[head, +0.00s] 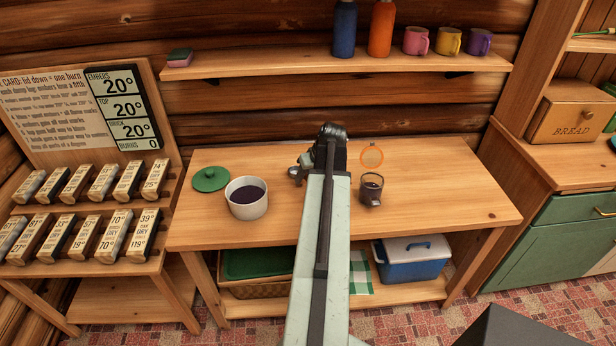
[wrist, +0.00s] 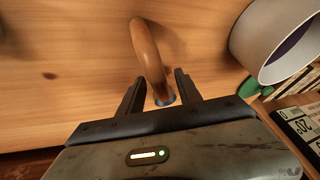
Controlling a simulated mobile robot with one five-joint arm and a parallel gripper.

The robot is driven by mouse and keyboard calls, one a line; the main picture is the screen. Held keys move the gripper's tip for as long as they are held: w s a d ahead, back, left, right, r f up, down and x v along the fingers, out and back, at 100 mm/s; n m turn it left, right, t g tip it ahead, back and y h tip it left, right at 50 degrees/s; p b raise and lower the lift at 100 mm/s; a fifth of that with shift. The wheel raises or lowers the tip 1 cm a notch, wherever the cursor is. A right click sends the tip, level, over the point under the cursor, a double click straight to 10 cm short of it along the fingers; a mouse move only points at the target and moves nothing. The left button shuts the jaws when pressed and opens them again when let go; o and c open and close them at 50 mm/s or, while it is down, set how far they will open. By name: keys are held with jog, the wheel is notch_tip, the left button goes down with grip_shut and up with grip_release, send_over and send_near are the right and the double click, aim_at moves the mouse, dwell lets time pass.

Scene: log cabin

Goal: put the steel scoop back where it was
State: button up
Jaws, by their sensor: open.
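In the wrist view my gripper (wrist: 159,76) is open. A curved brown wooden handle (wrist: 148,50) with a small grey metal end stands between its two fingers, with gaps on both sides. It looks like the handle of the steel scoop, but no scoop bowl shows. In the head view my gripper (head: 325,158) is over the middle of the table (head: 440,205), and my arm hides its fingers and the handle. An orange ring with a pale disc (head: 372,155) shows on the table right of my gripper.
A white pot (head: 247,198) with dark contents stands left of my arm, its green lid (head: 211,179) beside it. The table's right end is clear. A shelf (head: 340,63) with bottles and mugs hangs behind.

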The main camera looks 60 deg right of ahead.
jog(key=p+v, duration=1)
jog(key=v, duration=0.2)
jog(key=shift+p, duration=0.3)
jog(key=shift+w+r, duration=0.1)
jog(key=shift+w, duration=0.05)
jog(key=w+a+f+n+g+y, duration=0.1)
jog(key=w+a+n, duration=0.1)
jog(key=w+a, duration=0.85)
jog(key=w+a+f+n+g+y, duration=0.1)
jog(key=w+a, duration=0.7)
jog(key=a, duration=0.6)
jog(key=w+a+n+g, duration=0.1)
jog(key=a+n, duration=0.1)
jog(key=a, duration=1.3)
jog(key=w+a+n+g+h, duration=0.1)
jog(key=w+a+n+g, duration=0.1)
jog(key=a, duration=1.4)
jog(key=shift+w+a, duration=0.25)
jog(key=shift+a, duration=0.1)
jog(key=shift+c, duration=0.5)
